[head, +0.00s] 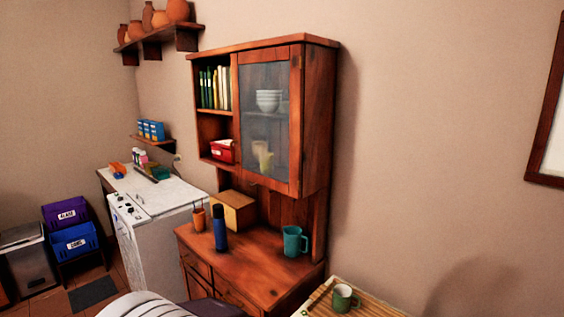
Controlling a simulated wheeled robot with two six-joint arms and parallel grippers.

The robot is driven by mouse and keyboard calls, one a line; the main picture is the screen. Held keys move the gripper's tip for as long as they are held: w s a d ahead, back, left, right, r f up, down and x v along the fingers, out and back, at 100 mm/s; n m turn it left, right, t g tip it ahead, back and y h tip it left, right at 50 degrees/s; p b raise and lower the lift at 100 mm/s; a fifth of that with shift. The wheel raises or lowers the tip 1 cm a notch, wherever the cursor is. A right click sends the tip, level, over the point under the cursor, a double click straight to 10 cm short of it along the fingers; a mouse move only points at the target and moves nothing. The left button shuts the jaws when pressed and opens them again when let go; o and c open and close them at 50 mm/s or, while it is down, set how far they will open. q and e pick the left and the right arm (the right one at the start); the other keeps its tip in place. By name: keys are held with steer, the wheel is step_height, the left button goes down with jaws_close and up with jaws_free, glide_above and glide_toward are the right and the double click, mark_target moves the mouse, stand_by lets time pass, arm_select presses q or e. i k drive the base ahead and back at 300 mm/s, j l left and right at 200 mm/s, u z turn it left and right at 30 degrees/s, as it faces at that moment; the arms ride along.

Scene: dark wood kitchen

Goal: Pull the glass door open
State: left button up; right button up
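The glass door (265,130) is on the right part of the dark wood wall cabinet (320,120). It has a wooden frame around a greyish pane and looks closed, flush with the cabinet front. Through the pane I see stacked white bowls (268,100) on an upper shelf and pale cups (263,155) below. I cannot make out a handle clearly. Neither of my grippers is in view.
Left of the door are open shelves with books (214,88) and a red box (222,151). On the counter (250,268) below stand a blue bottle (220,228), an orange cup (199,219), a cardboard box (234,211) and a teal mug (293,241). Space before the door looks clear.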

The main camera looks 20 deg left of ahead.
mark_target(294, 54)
steer(key=j, duration=0.5)
steer(key=i+j+u, duration=0.1)
steer(key=j, duration=0.9)
steer(key=i+j+u, duration=0.15)
steer(key=j, duration=0.85)
